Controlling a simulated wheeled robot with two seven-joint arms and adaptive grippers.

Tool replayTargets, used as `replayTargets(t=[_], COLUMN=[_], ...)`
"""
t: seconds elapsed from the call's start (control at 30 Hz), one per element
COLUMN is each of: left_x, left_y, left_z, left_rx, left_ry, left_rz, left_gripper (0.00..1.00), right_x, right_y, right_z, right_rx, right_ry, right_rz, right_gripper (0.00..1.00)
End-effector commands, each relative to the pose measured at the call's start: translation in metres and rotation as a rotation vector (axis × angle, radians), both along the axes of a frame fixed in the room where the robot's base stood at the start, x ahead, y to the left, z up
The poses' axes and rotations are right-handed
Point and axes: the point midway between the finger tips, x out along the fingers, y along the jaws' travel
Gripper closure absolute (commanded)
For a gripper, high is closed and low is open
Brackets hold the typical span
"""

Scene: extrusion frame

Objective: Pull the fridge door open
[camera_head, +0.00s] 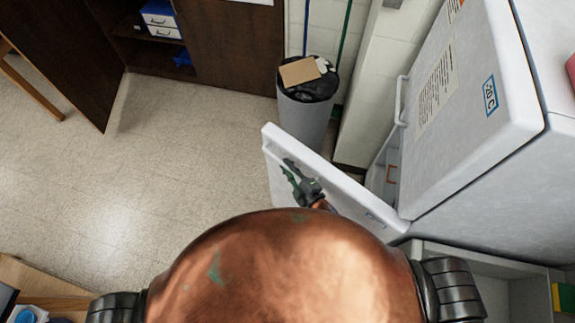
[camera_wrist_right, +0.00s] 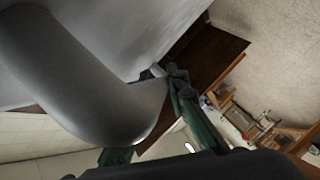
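The white fridge stands at the right in the head view. Its lower door (camera_head: 341,188) is swung open, standing out to the left, and part of the interior (camera_head: 383,166) shows behind it. My right gripper (camera_head: 290,170) is at the door's outer face, towards its free edge. In the right wrist view a thick grey curved handle (camera_wrist_right: 70,75) is close to the camera and overlaps one finger. The fingers (camera_wrist_right: 150,115) are spread apart beside the handle's bend. Whether both touch it is unclear. My left gripper is out of view.
The upper fridge door (camera_head: 460,110) is closed. A grey bin (camera_head: 303,115) with a black liner and cardboard stands behind the open door. Dark cabinets (camera_head: 235,45) line the back. The floor (camera_head: 170,150) left of the door is clear. A wooden table edge (camera_head: 40,280) is at lower left.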

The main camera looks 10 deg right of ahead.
Motion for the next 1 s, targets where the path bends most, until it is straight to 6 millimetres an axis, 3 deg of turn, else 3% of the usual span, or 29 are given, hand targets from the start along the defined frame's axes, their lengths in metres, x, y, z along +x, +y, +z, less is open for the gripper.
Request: replayTargets(t=[0.1, 0.47, 1.0], left_x=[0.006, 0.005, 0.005], left_y=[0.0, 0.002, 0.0], left_z=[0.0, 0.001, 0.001], left_rx=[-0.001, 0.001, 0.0], left_ry=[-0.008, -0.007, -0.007], left_rz=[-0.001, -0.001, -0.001], left_gripper=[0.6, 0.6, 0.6], right_x=[-0.001, -0.005, -0.092], right_y=[-0.003, -0.004, -0.045], right_z=[-0.004, -0.001, 0.019], right_rx=[-0.004, -0.002, -0.003], right_ry=[0.007, 0.003, 0.006], right_rz=[-0.004, -0.002, -0.004], right_gripper=[0.79, 0.79, 0.79])
